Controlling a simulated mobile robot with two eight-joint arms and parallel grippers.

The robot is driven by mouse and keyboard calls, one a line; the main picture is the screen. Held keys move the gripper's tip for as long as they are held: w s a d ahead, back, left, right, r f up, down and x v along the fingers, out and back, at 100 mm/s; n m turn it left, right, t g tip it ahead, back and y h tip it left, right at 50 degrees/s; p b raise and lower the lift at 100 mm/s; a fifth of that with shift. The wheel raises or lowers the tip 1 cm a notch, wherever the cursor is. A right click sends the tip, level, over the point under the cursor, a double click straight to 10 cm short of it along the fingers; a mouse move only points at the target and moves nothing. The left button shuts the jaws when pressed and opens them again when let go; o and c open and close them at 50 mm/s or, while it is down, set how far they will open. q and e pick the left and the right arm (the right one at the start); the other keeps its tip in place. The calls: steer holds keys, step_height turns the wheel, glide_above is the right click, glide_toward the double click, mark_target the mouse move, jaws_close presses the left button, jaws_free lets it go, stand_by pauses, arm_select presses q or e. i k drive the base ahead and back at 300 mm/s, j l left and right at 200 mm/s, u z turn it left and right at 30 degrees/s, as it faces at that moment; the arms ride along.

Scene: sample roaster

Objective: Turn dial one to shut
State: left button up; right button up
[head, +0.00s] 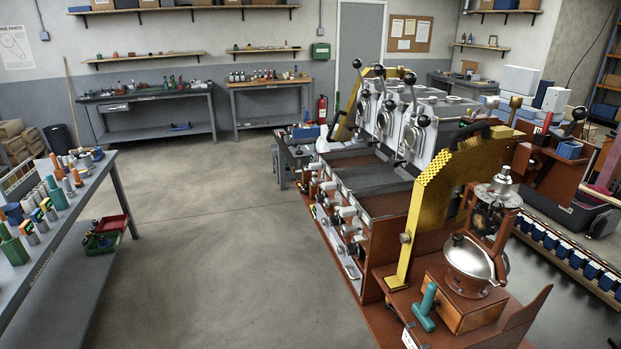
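The sample roaster (365,215) stands right of centre, with a reddish-brown frame and a row of white barrel fronts topped by black ball-ended levers. A row of small pale knobs or dials (349,232) runs along its lower front edge. Their markings are too small to read, so I cannot tell which one is dial one or how it is set. Neither of my grippers is in view.
A grey bench (62,225) with coloured-handled tools stands at the left. Bare concrete floor (215,240) lies between it and the roaster. A teal-handled part (426,305) and a silver bowl (470,258) sit at the roaster's near end. Workbenches (150,97) line the back wall.

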mark_target(313, 181)
steer(key=i+j+z, duration=0.25)
steer(key=i+j, duration=1.95)
steer(key=i, duration=0.1)
